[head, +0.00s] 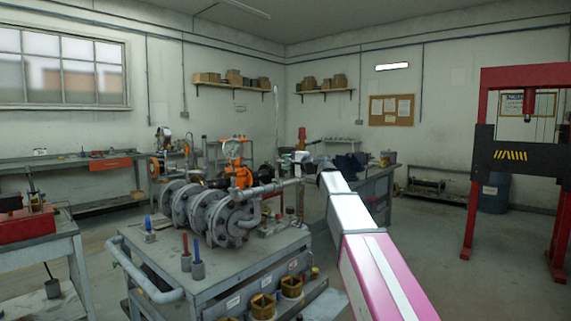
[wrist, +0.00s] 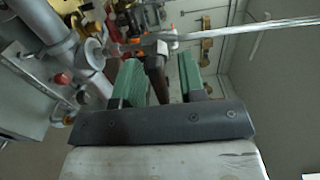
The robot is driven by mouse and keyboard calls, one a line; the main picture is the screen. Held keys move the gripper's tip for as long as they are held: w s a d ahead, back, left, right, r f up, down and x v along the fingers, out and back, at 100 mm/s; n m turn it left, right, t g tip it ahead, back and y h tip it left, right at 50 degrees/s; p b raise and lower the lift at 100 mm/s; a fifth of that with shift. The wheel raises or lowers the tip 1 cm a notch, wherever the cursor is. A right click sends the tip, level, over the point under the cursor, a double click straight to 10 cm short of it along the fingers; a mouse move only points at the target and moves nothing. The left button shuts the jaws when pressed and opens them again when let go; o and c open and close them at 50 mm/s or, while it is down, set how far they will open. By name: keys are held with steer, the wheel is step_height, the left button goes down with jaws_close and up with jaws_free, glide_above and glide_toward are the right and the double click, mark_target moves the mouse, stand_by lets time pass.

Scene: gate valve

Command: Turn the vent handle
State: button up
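The vent handle appears to be the dark brown bar (wrist: 157,82) in the wrist view, joined to a pale fitting (wrist: 160,45). My gripper (wrist: 160,74) has its two green fingers apart, one on each side of this bar. A gap shows on the right of the bar and a narrower one on the left, so the fingers are not closed on it. In the head view, my gripper (head: 311,161) is at the right end of the thin pipe from the grey flanged valve assembly (head: 205,212). The handle is too small there to make out clearly.
The valve assembly stands on a grey cart (head: 245,262) with a rail. An orange valve part (head: 238,176) with a gauge rises from it. A workbench (head: 375,185) stands behind my arm, and a red press frame (head: 470,190) is at right. Open floor lies between.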

steer(key=v, duration=1)
steer(key=s+d+f+n+g+h, duration=0.1)
steer(key=s+f+g+h, duration=0.15)
steer(key=f, duration=0.85)
steer(key=s+d+f+n+g+h, duration=0.1)
steer(key=s+d+f+h, duration=0.15)
steer(key=f, duration=0.85)
steer(key=s+d+f+n+g+h, duration=0.1)
steer(key=s+f+h, duration=0.15)
steer(key=f, duration=0.85)
steer(key=s+d+f+n+g+h, duration=0.2)
steer(key=s+d+f, duration=0.3)
steer(key=s+f, duration=0.5)
steer(key=s+d+f+n+g+h, duration=0.2)
steer(key=s+d+f+g+h, duration=0.2)
steer(key=s+f, duration=0.6)
step_height(320, 180, down, 5)
steer(key=shift+s+d+r+n+h, duration=0.1)
steer(key=shift+s+d+n+h, duration=0.25)
steer(key=shift+d, duration=0.55)
